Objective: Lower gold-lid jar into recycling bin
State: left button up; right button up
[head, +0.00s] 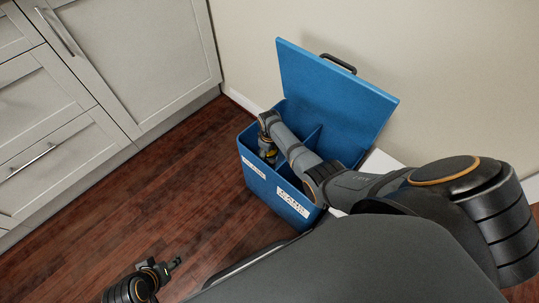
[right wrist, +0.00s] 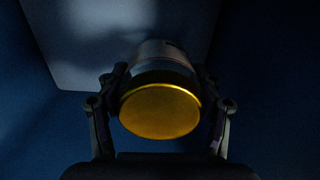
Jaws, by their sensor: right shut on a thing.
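The blue recycling bin (head: 265,178) stands on the floor with its lid open, and a divider splits it into compartments. My right gripper (head: 268,157) reaches down into the left compartment. It is shut on the gold-lid jar (right wrist: 160,108), with a finger on each side. The gold lid faces the camera in the right wrist view, and the jar's body points away, toward a pale surface below. I cannot tell whether the jar touches the bottom. My left gripper (head: 173,265) is low at the lower left, away from the bin, too small to read.
The raised blue lid (head: 335,95) with a dark handle leans toward the wall behind. Labels (head: 292,202) mark the bin's front. Pale cabinets (head: 110,70) stand at the left. The wooden floor (head: 150,200) between cabinets and bin is clear.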

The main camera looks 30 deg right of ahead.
jog(key=shift+f+b, duration=0.3)
jog(key=shift+f, duration=0.1)
jog(key=o, duration=1.3)
jog(key=shift+o, duration=0.2)
notch_tip(320, 180, up, 12)
jog(key=shift+r, duration=0.1)
